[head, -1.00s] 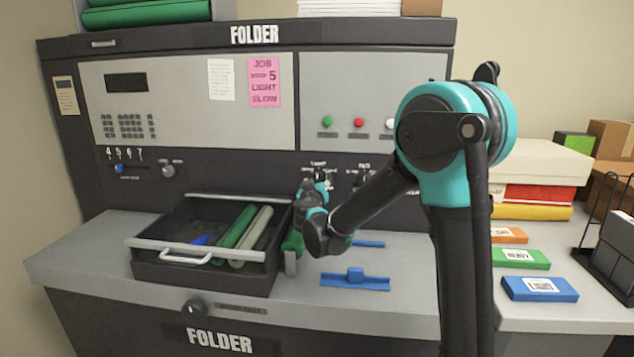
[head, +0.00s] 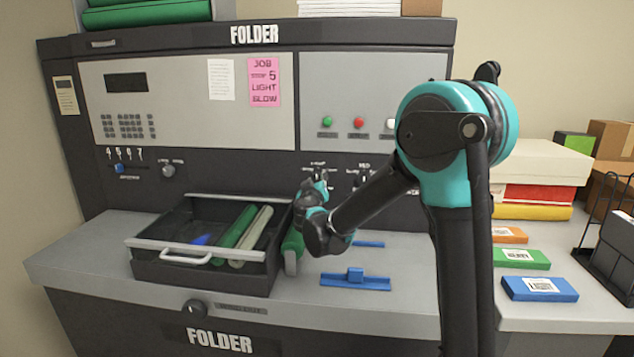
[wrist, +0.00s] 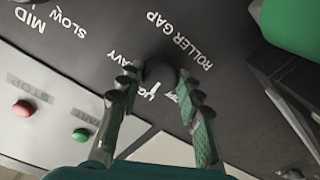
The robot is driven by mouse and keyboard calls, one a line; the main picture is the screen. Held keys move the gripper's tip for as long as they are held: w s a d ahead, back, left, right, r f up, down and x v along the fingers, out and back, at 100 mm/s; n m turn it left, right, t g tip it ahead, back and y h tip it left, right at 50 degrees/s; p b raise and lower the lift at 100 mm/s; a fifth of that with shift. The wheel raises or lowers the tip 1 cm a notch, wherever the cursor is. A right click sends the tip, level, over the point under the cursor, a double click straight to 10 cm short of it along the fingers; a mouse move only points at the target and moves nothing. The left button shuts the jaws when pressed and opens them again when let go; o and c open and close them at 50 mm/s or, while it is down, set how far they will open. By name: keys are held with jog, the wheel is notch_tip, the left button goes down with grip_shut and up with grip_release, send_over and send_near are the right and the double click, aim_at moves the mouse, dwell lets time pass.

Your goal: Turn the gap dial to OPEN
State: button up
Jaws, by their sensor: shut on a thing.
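The gap dial (wrist: 160,72) is a dark round knob on the black panel under the "ROLLER GAP" label (wrist: 180,38) in the wrist view. My gripper (wrist: 158,78) has its two fingers on either side of the dial and is shut on it. In the head view my gripper (head: 319,180) reaches the folder's front panel, and it hides most of the dial. The "HEAVY" label shows beside the dial. Other labels around it are partly covered by the fingers, and I cannot tell which one the dial points at.
A second dial (head: 363,180) sits to the right of my gripper. Green and red buttons (head: 327,121) are above. An open drawer (head: 150,262) with rolls juts out at lower left. A blue piece (head: 355,281) lies on the ledge. Coloured boxes (head: 540,289) are at right.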

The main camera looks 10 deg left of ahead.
jog(key=n, duration=1)
jog(key=shift+n, duration=0.3)
dwell(0.4)
jog(key=o, duration=1.2)
jog(key=shift+c, duration=0.2)
jog(key=s, duration=1.2)
jog(key=shift+a+r, duration=0.15)
jog(key=shift+r, duration=0.05)
